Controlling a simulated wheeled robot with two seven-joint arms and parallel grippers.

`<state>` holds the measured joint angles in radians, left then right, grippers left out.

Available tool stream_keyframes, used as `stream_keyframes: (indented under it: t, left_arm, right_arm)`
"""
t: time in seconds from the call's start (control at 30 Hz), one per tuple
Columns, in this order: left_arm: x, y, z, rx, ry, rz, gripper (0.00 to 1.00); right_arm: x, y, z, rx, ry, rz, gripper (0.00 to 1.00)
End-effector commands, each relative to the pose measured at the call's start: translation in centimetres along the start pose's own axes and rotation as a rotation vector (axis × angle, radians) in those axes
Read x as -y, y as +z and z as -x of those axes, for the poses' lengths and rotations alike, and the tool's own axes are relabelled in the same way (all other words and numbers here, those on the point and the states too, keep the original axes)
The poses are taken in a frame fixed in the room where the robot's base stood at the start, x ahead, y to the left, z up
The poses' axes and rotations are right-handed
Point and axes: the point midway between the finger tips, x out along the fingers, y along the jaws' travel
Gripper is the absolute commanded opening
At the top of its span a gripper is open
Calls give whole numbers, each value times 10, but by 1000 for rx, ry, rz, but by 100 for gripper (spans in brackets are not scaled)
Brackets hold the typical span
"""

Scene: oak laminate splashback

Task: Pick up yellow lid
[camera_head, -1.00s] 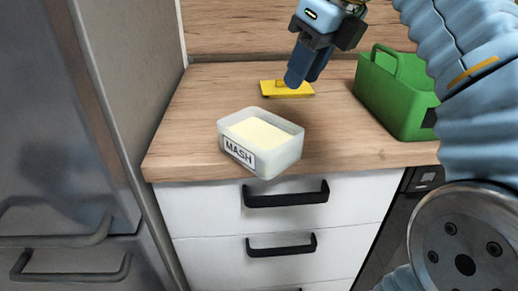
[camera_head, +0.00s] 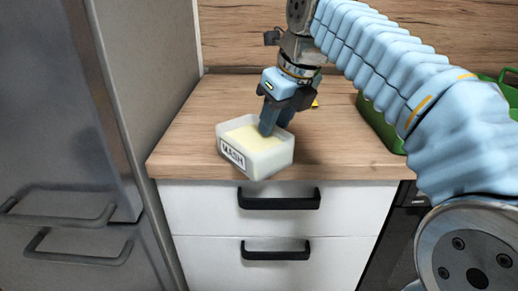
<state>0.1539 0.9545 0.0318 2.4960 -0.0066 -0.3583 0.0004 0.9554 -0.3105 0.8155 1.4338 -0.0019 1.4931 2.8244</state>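The yellow lid (camera_head: 316,103) is almost wholly hidden behind my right gripper; only a small yellow bit shows to the right of it on the wooden counter. My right gripper (camera_head: 272,126) points down, its dark blue fingertips overlapping the back right part of the tub in the picture. I cannot tell whether the fingertips touch the tub or hang above it. The fingers look close together, and their gap is not clear. Nothing is visibly held. My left gripper is not in view.
A white tub (camera_head: 267,163) labelled MASH, with pale yellow contents, stands near the front edge of the counter (camera_head: 190,135). A green caddy (camera_head: 377,122) at the right is partly hidden by my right arm. A grey fridge (camera_head: 60,110) stands left. The counter's left part is clear.

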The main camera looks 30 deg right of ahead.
Motion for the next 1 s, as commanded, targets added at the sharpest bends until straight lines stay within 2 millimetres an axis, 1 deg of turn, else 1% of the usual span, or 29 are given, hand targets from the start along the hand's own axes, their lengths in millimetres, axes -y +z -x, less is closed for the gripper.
stream_keyframes:
  t: [0.3,0.37,0.5,0.53,1.0]
  left_arm:
    - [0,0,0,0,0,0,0]
    - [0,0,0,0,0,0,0]
    - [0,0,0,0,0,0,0]
    - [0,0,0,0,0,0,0]
    - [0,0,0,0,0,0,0]
  right_arm:
    - [0,-1,-1,0,0,0,33]
    - [0,-1,-1,0,0,0,25]
    - [0,-1,-1,0,0,0,4]
    - [0,-1,-1,0,0,0,0]
    - [0,-1,-1,0,0,0,0]
